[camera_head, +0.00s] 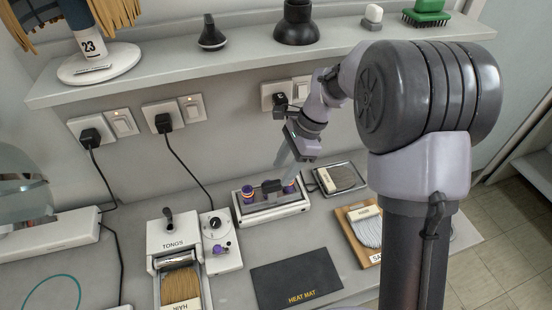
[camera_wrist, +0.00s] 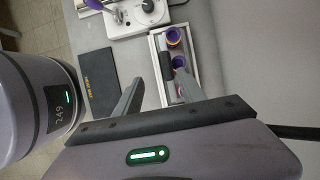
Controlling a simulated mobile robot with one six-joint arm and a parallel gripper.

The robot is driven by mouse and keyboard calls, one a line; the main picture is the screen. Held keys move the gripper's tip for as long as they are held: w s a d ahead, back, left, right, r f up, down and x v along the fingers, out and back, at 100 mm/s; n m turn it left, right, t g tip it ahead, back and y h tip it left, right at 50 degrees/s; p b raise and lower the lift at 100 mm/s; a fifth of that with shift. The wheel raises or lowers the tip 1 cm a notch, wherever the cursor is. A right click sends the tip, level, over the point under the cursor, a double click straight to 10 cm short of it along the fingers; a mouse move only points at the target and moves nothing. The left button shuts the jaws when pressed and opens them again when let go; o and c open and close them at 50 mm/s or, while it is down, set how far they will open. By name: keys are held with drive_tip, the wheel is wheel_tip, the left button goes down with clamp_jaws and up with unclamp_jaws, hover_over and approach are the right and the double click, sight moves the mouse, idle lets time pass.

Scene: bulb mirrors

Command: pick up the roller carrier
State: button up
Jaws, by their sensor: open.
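The roller carrier (camera_head: 268,187), a dark bar with a raised middle, sits in a shallow white-rimmed tray (camera_head: 272,212) on the counter. Purple-and-orange rollers stand at its two ends. My gripper (camera_head: 281,160) is just above the carrier in the head view, pointing down. In the wrist view my gripper (camera_wrist: 158,77) is open with nothing held. One finger tip overlaps the tray in that picture. I cannot tell whether it touches anything.
A black heat mat (camera_head: 297,278) lies in front of the tray. A shelf (camera_head: 200,70) runs above.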

sight(272, 183)
drive_tip(key=f, duration=0.1)
drive_tip(key=w+a+f+b, duration=0.1)
drive_tip(key=f, duration=0.1)
drive_tip(key=shift+w, duration=0.15)
drive_tip(key=b+x, duration=0.1)
drive_tip(key=x, duration=0.1)
drive_tip(key=b+x, duration=0.2)
drive_tip(key=x, duration=0.1)
drive_tip(key=shift+a, duration=0.35)
drive_tip(key=shift+r, duration=0.2)
clamp_jaws()
idle(0.4)
